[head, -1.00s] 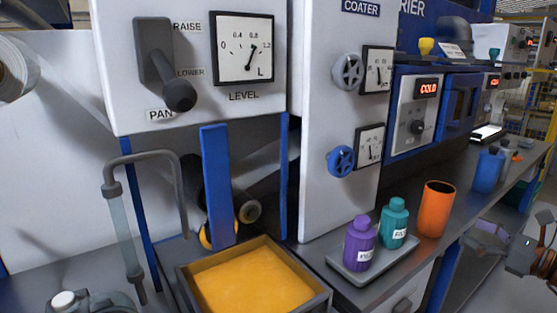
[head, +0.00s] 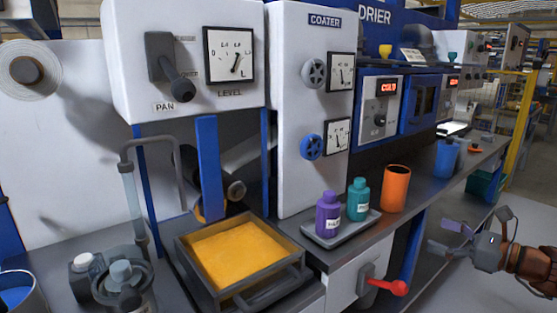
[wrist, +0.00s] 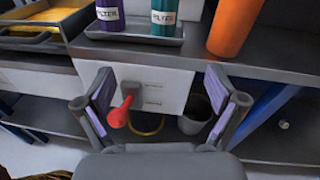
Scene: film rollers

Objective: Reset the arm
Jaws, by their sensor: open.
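My gripper (head: 452,237) is at the right of the head view, in front of the bench and to the right of the red-handled lever. Its fingers are spread and nothing is between them. In the wrist view my gripper (wrist: 160,112) is open, facing the cabinet front below the counter. The red lever handle (wrist: 122,112) shows between the fingers there, farther off and not gripped. In the head view the red lever (head: 392,287) stands on a white panel.
A tray (head: 325,236) with purple (head: 328,214) and teal (head: 358,199) bottles stands on the counter beside an orange cup (head: 396,188). A blue cup (head: 446,158) stands farther back. An amber-filled pan (head: 238,255) is at left. Floor is clear at right.

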